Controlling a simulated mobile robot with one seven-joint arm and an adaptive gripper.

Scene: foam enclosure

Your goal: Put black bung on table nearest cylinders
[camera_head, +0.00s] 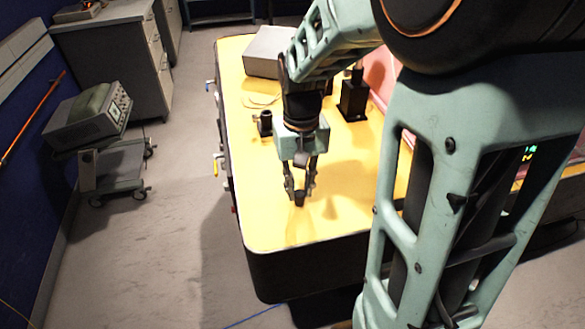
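My gripper (300,194) points down over the front part of the yellow table (270,220). Its fingers are closed on a small dark object that looks like the black bung (299,199). The bung is between the fingertips, just above the tabletop; I cannot tell whether it touches the table. A small black cylindrical piece (265,124) stands on the table to the left of and behind my gripper. No other clear cylinders show on the table; my arm hides part of its right side.
A grey box (268,52) and a black block-shaped device (353,98) stand farther back on the table. The front left of the tabletop is clear. A trolley with a grey instrument (88,118) stands on the floor at left, near grey cabinets (118,65).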

